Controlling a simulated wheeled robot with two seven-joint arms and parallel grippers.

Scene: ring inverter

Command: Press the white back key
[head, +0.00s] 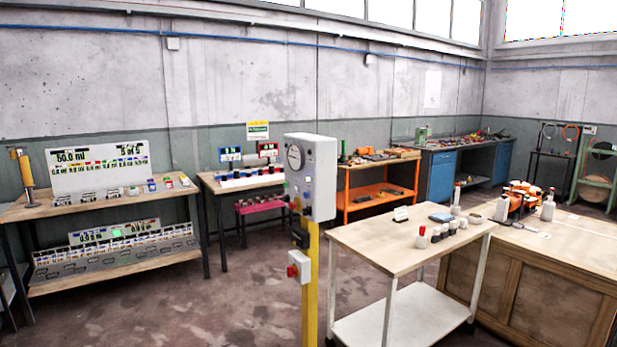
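I cannot clearly make out a white back key. A light grey control box (320,180) stands on a yellow post (311,290) in the middle foreground. Its face, seen at an angle, has a round gauge (295,157), a small blue-lit spot (308,180) and small dark knobs, too small to tell apart. Lower on the post are a black fitting (299,236) and a white box with a red button (292,271). On the left bench (60,208), small white and coloured blocks sit before a white display board (98,165). Neither of my grippers is in view.
A white-legged cart (380,241) with jars stands right of the post. A wooden workbench (553,250) with bottles and orange parts fills the right. A small table (212,183), an orange-framed bench (346,182) and a blue cabinet (441,177) line the wall. Floor is open left of the post.

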